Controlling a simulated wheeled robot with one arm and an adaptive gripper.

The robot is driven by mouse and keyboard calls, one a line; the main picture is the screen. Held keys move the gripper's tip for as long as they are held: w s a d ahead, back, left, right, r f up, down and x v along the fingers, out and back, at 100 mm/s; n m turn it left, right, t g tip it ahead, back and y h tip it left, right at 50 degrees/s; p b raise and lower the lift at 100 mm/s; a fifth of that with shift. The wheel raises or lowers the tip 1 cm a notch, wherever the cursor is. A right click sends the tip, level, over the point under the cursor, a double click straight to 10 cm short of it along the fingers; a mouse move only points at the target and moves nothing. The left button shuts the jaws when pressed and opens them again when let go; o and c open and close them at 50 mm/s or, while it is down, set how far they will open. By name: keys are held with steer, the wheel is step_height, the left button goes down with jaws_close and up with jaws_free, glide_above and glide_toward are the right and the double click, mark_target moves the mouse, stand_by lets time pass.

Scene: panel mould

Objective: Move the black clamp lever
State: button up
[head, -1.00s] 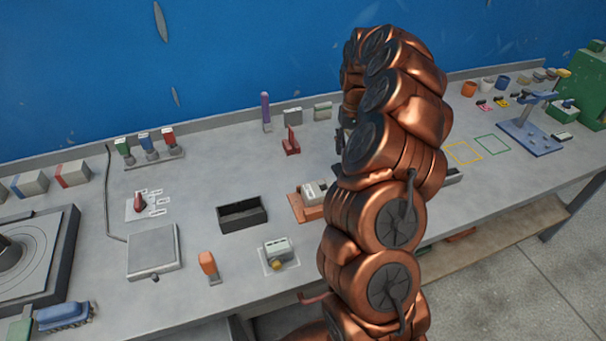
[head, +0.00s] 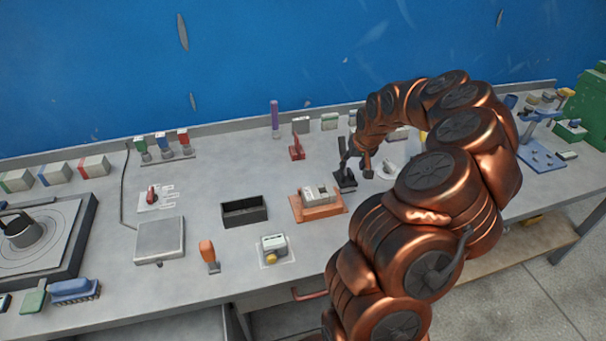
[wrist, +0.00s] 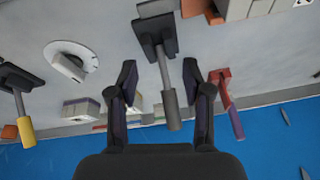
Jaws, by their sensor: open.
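The black clamp lever (head: 345,178) stands on the bench right of the orange block, its arm upright. In the wrist view the clamp lever (wrist: 157,32) has a black base and a rod with a grey grip. My gripper (head: 366,160) is just right of the lever in the head view, its fingers partly hidden by my arm. In the wrist view my gripper (wrist: 161,78) is open, with the grey grip lying between the two fingers in the picture. I see no contact, and cannot tell the depth between them.
A red lever (wrist: 225,95) stands close by on one side and a yellow-gripped lever (wrist: 20,100) on the other. A round white fixture (wrist: 70,62) is near. An orange block with a grey part (head: 317,205) and a black tray (head: 244,211) lie left of the clamp.

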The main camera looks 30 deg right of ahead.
steer(key=a+b+v, duration=0.1)
steer(key=b+v, duration=0.2)
steer(key=v, duration=0.5)
steer(key=s+a+r+n, duration=0.2)
steer(key=a+r, duration=0.1)
steer(key=a, duration=0.7)
steer(key=s+a+r+n+g+y+p, duration=0.1)
steer(key=a+r+n, duration=0.1)
steer(key=a, duration=0.8)
steer(key=shift+s+a+r+p, duration=0.3)
steer(key=shift+s+a+r, duration=0.1)
steer(key=shift+r, duration=0.05)
